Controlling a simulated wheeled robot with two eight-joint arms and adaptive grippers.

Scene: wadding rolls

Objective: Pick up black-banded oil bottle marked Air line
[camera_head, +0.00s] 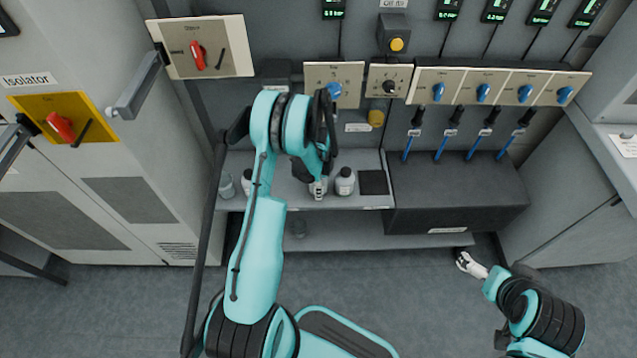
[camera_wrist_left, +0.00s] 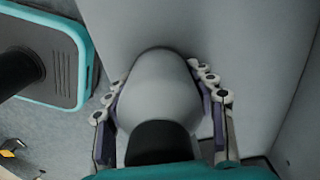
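In the left wrist view a pale grey, rounded bottle (camera_wrist_left: 160,90) with a black part at the near end sits between the fingers of my left gripper (camera_wrist_left: 160,105). The finger pads lie against both its sides. Its label is not visible, so I cannot read any marking. In the head view my left gripper (camera_head: 318,189) is at the front of the shelf, and my arm mostly hides what it holds. A white bottle with a dark cap (camera_head: 344,182) stands just to its right. My right gripper (camera_head: 469,263) is low at the right, apart from the bottles; its fingers are unclear.
Another pale bottle (camera_head: 246,181) and a clear glass (camera_head: 226,187) stand left of my arm on the grey shelf (camera_head: 374,202). A dark square pad (camera_head: 373,182) lies right of the white bottle. A dark box (camera_head: 455,195) bounds the shelf on the right; switch panels are above.

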